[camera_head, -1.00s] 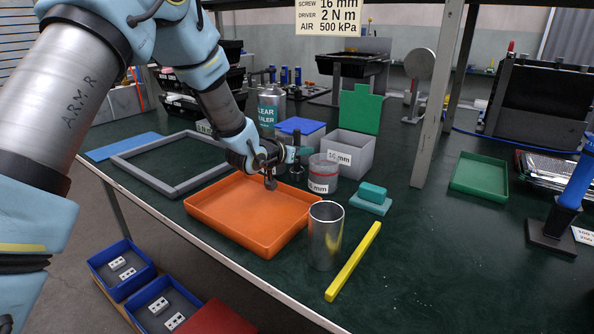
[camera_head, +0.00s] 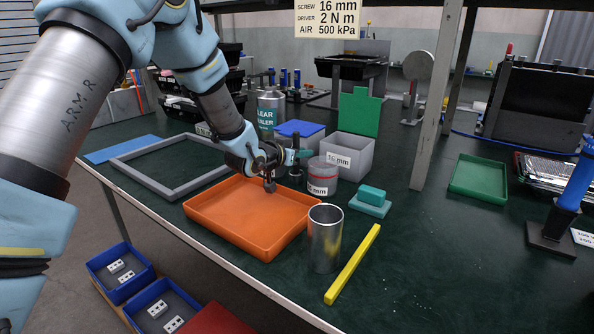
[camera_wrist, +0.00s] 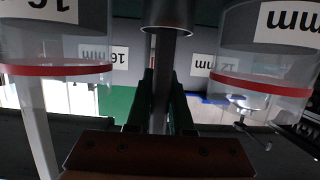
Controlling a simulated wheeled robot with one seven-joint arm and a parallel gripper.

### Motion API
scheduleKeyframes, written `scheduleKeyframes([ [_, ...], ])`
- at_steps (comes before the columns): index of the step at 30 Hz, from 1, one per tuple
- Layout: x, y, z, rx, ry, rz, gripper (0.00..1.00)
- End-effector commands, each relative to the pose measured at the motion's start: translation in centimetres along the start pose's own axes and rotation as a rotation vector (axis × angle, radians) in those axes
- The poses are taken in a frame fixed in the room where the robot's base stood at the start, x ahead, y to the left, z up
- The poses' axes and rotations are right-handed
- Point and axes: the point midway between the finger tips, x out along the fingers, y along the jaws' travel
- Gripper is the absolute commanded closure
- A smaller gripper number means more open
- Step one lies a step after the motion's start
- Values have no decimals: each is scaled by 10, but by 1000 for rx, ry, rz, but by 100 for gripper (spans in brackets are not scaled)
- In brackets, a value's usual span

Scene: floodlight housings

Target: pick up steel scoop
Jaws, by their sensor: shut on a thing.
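The steel scoop (camera_wrist: 167,14) has a bright round metal bowl and a straight grey handle. My gripper (camera_wrist: 163,102) is shut on the handle, with one dark finger on each side of it. The wrist view is upside down, so the bowl hangs below the fingers. In the head view my gripper (camera_head: 298,155) reaches right past the far edge of the orange tray. The scoop's bowl (camera_head: 295,173) shows there only as a small dark shape. I cannot tell whether it touches the bench.
A clear red-banded container (camera_head: 322,178) stands close on the right; the wrist view shows clear containers on both sides. An orange tray (camera_head: 230,240), metal cup (camera_head: 325,240), yellow bar (camera_head: 353,264) and grey bin (camera_head: 358,148) are nearby.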

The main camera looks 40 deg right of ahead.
Motion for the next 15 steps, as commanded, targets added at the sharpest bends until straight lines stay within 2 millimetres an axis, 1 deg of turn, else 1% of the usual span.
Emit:
scheduleKeyframes([
  [4,-1,0,-3,0,2,0,100],
  [7,-3,0,-12,0,3,0,100],
  [15,-19,-1,-63,2,5,-1,100],
])
